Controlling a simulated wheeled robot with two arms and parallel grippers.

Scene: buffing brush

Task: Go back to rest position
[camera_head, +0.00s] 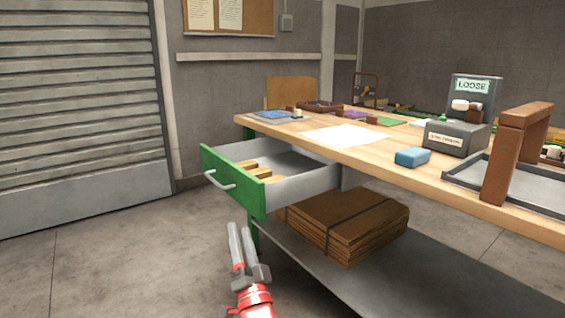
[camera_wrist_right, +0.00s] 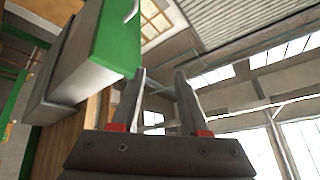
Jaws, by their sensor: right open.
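My right gripper (camera_head: 241,243) is at the bottom middle of the head view, in front of the workbench and below the open drawer. Its two grey fingers point up, apart, with nothing between them. In the right wrist view the gripper (camera_wrist_right: 158,95) is also open and empty, with the green drawer front (camera_wrist_right: 117,38) just beyond it on the left. My left gripper is not in view. The green-fronted drawer (camera_head: 232,181) is pulled out of the bench, with several wooden brush-like pieces (camera_head: 250,171) inside. The gripper appears apart from the drawer.
The workbench (camera_head: 290,131) carries a white sheet (camera_head: 345,135), a blue block (camera_head: 412,157), a grey box labelled LOOSE (camera_head: 462,133) and a brown wooden frame (camera_head: 510,150). Cardboard (camera_head: 345,222) lies on the lower shelf (camera_head: 360,275). Floor (camera_head: 120,250) on the left is clear.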

